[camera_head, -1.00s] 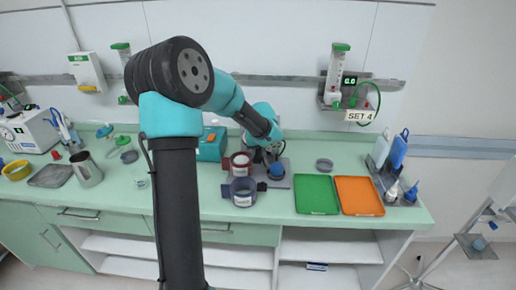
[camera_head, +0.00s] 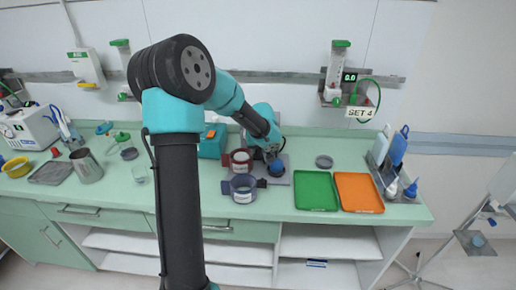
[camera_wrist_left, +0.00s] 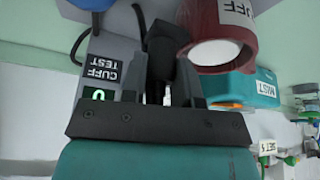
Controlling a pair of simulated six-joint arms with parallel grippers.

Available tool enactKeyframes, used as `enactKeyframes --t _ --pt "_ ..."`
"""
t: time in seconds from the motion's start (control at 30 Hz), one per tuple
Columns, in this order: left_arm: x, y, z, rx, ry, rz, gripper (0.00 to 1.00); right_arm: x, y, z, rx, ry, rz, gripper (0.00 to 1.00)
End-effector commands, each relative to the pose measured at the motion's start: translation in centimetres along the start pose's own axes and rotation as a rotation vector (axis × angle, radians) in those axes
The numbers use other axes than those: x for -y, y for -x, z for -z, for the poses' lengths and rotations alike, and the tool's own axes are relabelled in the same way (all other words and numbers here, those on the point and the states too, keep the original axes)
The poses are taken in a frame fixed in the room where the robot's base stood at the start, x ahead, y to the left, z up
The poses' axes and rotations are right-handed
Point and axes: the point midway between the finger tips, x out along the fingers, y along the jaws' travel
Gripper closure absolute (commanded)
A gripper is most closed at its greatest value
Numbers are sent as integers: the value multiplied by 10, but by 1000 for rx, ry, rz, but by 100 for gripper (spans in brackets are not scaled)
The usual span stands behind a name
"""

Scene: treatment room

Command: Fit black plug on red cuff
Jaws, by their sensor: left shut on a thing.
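The red cuff (camera_head: 241,161), with a white label, stands on the counter near the middle. It also shows large at the top of the left wrist view (camera_wrist_left: 228,40), with its pale opening towards the camera. My left gripper (camera_head: 268,153) is just right of the cuff in the head view, low over the counter. In the left wrist view the fingers are shut on the black plug (camera_wrist_left: 161,55), which is beside the cuff. Whether plug and cuff touch cannot be told. A black tube shows behind the plug. My right gripper is not in view.
The grey cuff test unit (camera_wrist_left: 104,60), reading 0, is close beside the gripper. A blue-purple cuff (camera_head: 243,189) stands in front of the red one. A teal MIST box (camera_head: 211,143) stands behind left. Green (camera_head: 316,191) and orange (camera_head: 358,193) trays lie right.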

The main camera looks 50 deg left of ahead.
Motion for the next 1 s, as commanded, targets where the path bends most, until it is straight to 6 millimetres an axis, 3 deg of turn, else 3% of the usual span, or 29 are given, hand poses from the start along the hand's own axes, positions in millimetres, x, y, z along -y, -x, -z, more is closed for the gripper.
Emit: enactKeyframes --t 0.5,0.53,0.83,1.0 --pt "0 -1 0 0 0 0 94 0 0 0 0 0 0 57" --pt "0 -1 0 0 0 0 70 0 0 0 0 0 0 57" --pt "0 -1 0 0 0 0 42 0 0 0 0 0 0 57" --pt "0 -1 0 0 0 0 42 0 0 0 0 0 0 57"
